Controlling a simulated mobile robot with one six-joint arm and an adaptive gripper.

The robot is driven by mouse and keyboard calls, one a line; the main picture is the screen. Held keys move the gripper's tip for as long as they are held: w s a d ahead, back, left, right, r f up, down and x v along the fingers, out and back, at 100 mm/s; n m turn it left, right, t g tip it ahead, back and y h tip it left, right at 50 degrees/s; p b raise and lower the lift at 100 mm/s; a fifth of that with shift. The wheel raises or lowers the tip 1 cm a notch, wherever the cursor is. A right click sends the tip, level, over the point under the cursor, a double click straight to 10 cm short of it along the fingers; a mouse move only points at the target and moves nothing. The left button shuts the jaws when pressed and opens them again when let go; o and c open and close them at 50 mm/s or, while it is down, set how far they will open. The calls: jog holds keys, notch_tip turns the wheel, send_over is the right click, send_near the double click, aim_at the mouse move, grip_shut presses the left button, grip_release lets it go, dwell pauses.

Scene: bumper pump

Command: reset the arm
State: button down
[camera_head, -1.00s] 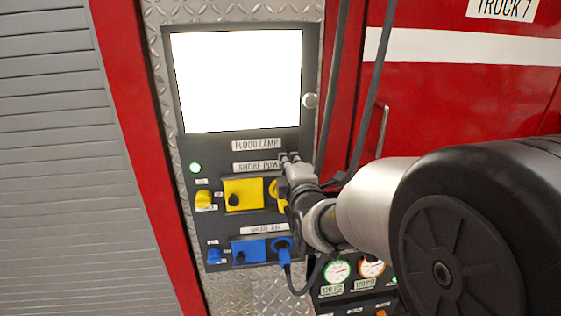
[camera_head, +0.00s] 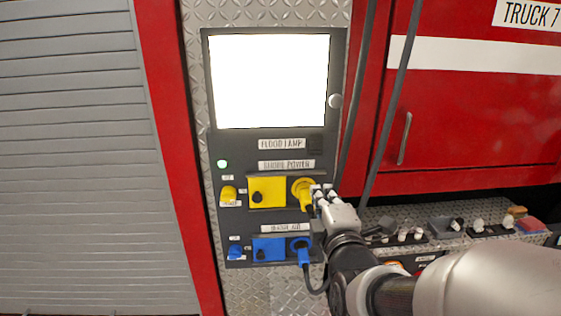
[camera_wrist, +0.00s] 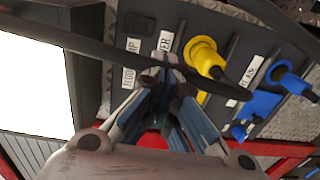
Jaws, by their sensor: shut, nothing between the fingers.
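My gripper (camera_head: 322,190) is shut and empty in front of the truck's side panel, just right of the yellow plug (camera_head: 304,190) in the shore power row. I cannot tell whether its fingertips touch the plug. In the wrist view, my gripper (camera_wrist: 166,62) points at the panel, and the yellow plug (camera_wrist: 204,56) shows to the right of the fingers. A dark cable (camera_wrist: 90,45) crosses the wrist view close to the fingers.
The blue plug (camera_head: 301,250) sits in the lower row, with a cable hanging down. Two dark cables (camera_head: 398,90) hang right of the panel. A bright white screen (camera_head: 268,82) fills the panel's top. A shelf (camera_head: 385,213) with several fittings lies to the right.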

jog(key=s+f+m+g, duration=0.3)
jog(key=s+m, duration=0.3)
jog(key=s, duration=0.3)
jog(key=s+f+m+g, duration=0.3)
jog(key=s+m+g, duration=0.2)
jog(key=s, duration=0.4)
jog(key=s+d+f+m+g, duration=0.1)
jog(key=s+f+m+g, duration=0.2)
jog(key=s+m, duration=0.4)
jog(key=s+g, duration=0.1)
jog(key=s, duration=0.2)
jog(key=shift+f+g, duration=0.2)
jog(key=shift+g, duration=0.1)
